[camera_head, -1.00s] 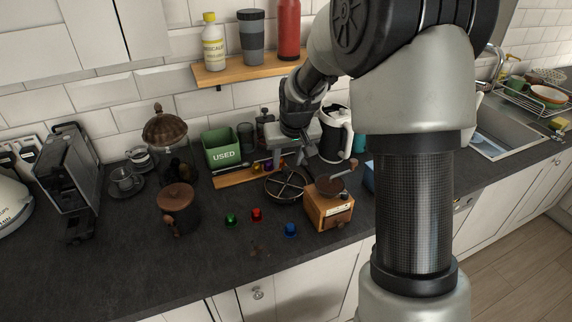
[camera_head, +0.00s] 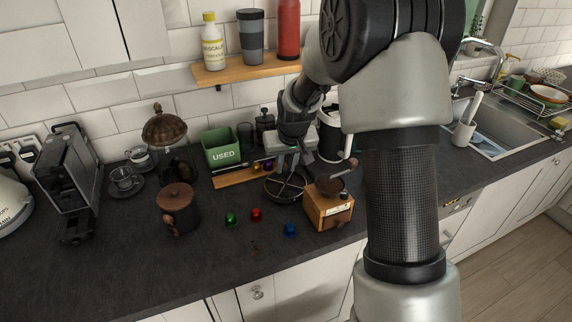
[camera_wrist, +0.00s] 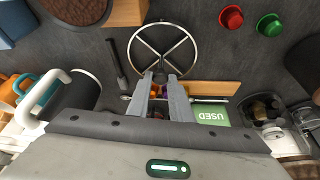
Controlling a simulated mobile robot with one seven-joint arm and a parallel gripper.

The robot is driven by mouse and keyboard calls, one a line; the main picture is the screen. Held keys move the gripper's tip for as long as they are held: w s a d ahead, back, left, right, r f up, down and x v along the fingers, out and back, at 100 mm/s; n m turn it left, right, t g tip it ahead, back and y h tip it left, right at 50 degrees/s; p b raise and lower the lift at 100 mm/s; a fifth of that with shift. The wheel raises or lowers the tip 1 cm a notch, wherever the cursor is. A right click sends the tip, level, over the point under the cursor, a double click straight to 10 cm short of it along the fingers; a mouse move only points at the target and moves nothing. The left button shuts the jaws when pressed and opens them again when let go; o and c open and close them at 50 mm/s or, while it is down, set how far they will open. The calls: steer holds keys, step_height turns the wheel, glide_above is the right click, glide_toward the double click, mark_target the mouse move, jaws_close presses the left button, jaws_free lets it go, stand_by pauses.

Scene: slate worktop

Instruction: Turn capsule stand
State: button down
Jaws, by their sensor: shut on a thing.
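The capsule stand is a dark round wire ring with crossing spokes (camera_head: 272,197). It lies flat on the slate worktop between the wooden coffee grinder and the wooden board. In the wrist view the whole ring (camera_wrist: 133,50) shows ahead of the fingertips, its spokes meeting in the middle. My gripper (camera_head: 287,168) reaches down at the stand's back edge. In the wrist view my gripper's fingertips (camera_wrist: 159,77) are close together at the near rim and shut on the stand. The exact contact is partly hidden by the fingers. An orange capsule (camera_wrist: 155,89) shows between the fingers.
A grinder (camera_head: 328,205) stands close right of the stand. Green (camera_head: 231,219), red (camera_head: 256,214) and blue (camera_head: 290,229) capsules lie in front. A wooden board (camera_head: 232,179) and green USED bin (camera_head: 221,148) are behind left. A brown canister (camera_head: 178,208) stands left.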

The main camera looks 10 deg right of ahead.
steer(key=shift+a, duration=0.1)
steer(key=m+b, duration=0.1)
steer(key=m, duration=0.1)
steer(key=m+h+b, duration=0.1)
steer(key=shift+a+f+m+h, duration=0.1)
steer(key=shift+a+m+h, duration=0.05)
steer(key=shift+m+h, duration=0.2)
steer(key=m, duration=0.2)
steer(key=m+g+h, duration=0.1)
steer(key=m, duration=0.1)
steer(key=shift+w+m+h, duration=0.1)
steer(key=shift+m+h, duration=0.15)
steer(key=shift+m, duration=0.1)
steer(key=m+g, duration=0.1)
steer(key=m, duration=0.1)
steer(key=m+h+p, duration=0.1)
steer(key=m, duration=0.2)
steer(key=shift+w+g, duration=0.1)
steer(key=shift+g, duration=0.3)
steer(key=shift+a+m+g+p, duration=0.1)
steer(key=shift+m+g+p, duration=0.6)
steer(key=shift+m, duration=1.4)
steer(key=c, duration=1.6)
jaws_free()
